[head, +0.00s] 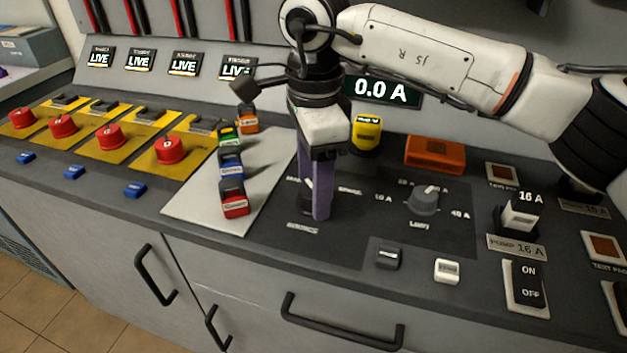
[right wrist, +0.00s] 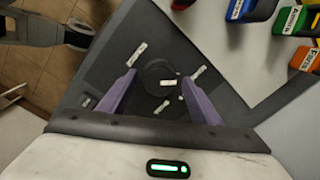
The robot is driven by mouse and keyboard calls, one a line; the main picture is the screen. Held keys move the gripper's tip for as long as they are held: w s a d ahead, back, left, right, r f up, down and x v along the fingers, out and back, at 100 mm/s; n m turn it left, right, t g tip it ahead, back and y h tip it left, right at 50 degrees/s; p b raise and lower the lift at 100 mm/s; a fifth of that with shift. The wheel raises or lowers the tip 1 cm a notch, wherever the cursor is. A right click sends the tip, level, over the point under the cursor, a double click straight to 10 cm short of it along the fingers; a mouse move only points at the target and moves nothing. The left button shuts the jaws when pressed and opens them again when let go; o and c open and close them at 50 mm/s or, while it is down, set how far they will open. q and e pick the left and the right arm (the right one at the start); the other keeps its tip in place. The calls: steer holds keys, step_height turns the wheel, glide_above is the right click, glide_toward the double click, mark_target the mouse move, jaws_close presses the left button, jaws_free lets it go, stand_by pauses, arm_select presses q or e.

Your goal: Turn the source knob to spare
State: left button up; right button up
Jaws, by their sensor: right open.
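The source knob (right wrist: 157,72) is a dark round knob on a dark grey panel, with small white labels around it in the right wrist view. In the head view, it is mostly hidden behind my right gripper (head: 316,214), and only a dark part (head: 305,202) shows. My right gripper points down at the knob with its purple fingers apart. In the right wrist view the fingers of the right gripper (right wrist: 158,82) stand on either side of the knob, with gaps. My left gripper does not show in the head view.
Right of the gripper is a grey lorry knob (head: 424,200). Several coloured labelled blocks stand on a pale plate (head: 196,207) to the left. Red knobs on yellow panels (head: 92,146) lie farther left.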

steer(key=c, duration=1)
steer(key=shift+c, duration=0.2)
steer(key=shift+m, duration=0.4)
steer(key=m, duration=0.3)
steer(key=shift+m, duration=0.3)
steer(key=m, duration=0.4)
steer(key=shift+m, duration=0.3)
steer(key=m, duration=0.4)
steer(key=shift+m+h+b, duration=0.3)
steer(key=shift+b, duration=0.05)
steer(key=shift+m, duration=2.2)
steer(key=shift+w, duration=0.1)
